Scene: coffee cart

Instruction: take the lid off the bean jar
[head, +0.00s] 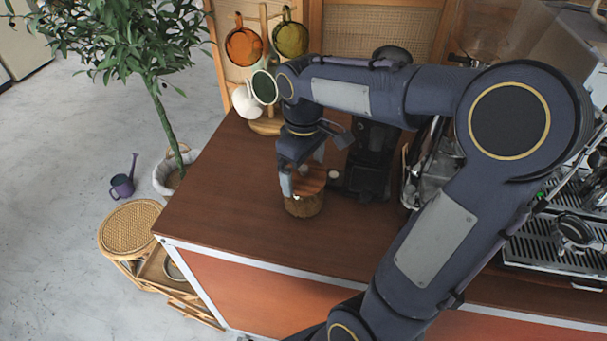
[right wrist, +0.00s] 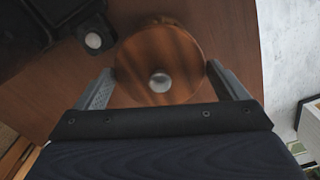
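The bean jar (head: 304,206) stands upright on the wooden counter, with brown beans showing in its lower part. Its round wooden lid (head: 311,180) is above the beans, partly hidden by my right gripper (head: 303,186). In the right wrist view the lid (right wrist: 140,76) is seen from above, with a pale round knob at its middle. The fingertips of my right gripper (right wrist: 160,68) meet the lid's rim on both sides, with no clear gap. I cannot tell whether the lid rests on the jar. My left gripper is out of view.
A black grinder (head: 371,165) stands just right of the jar. The espresso machine (head: 560,235) is farther right. A mug stand (head: 266,126) with hanging cups is at the back left. The counter's left front (head: 215,215) is clear.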

